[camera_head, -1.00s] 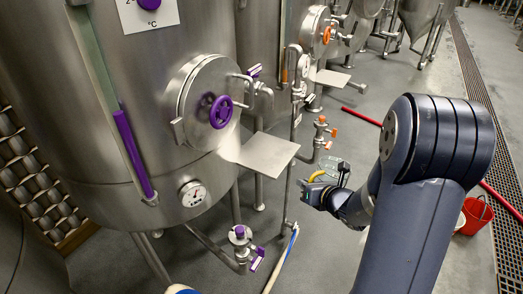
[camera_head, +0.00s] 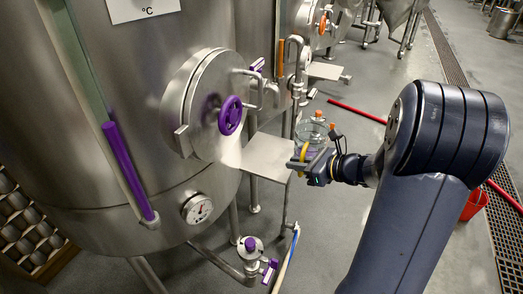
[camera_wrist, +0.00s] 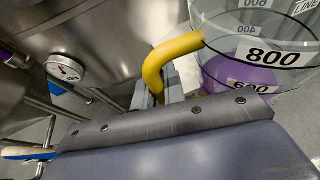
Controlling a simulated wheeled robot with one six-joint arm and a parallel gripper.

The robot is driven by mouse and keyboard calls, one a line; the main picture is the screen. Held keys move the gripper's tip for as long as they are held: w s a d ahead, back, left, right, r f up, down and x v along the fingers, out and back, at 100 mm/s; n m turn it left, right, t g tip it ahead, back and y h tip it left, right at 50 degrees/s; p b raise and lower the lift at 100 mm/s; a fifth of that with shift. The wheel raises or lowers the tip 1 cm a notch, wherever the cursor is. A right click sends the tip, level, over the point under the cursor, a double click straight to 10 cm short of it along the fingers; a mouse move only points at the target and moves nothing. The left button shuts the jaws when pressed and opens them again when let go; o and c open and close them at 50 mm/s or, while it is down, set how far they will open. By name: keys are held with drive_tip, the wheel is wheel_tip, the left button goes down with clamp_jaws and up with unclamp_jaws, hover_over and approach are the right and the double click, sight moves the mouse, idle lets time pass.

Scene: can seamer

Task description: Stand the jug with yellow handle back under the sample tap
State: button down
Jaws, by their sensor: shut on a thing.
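The clear jug (camera_head: 313,132) has a yellow handle (camera_head: 302,154). My gripper (camera_head: 305,168) is shut on the handle and holds the jug in the air, just right of a flat metal shelf (camera_head: 268,160) on the big tank. In the wrist view the jug (camera_wrist: 275,35) looks upright, with an 800 mark and purple in its lower part; the handle (camera_wrist: 166,62) runs down into my jaws. A small tap with a purple lever (camera_head: 257,66) is above the shelf by the tank door. I cannot tell for sure whether it is the sample tap.
The tank door with its purple handwheel (camera_head: 230,115) is left of the shelf. A vertical pipe (camera_head: 295,70) stands close behind the jug. A purple-handled valve (camera_head: 250,247) is low in front. The shelf top is bare.

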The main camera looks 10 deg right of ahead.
drive_tip(key=w+a, duration=0.3)
drive_tip(key=w+a+f+p, duration=0.1)
drive_tip(key=w+a, duration=0.5)
drive_tip(key=shift+f, duration=0.2)
drive_tip(key=shift+f, duration=0.15)
drive_tip(key=c, duration=1.9)
unclamp_jaws()
drive_tip(key=shift+f, duration=0.15)
drive_tip(key=shift+c, duration=0.2)
drive_tip(key=o, duration=0.5)
drive_tip(key=shift+c, duration=0.2)
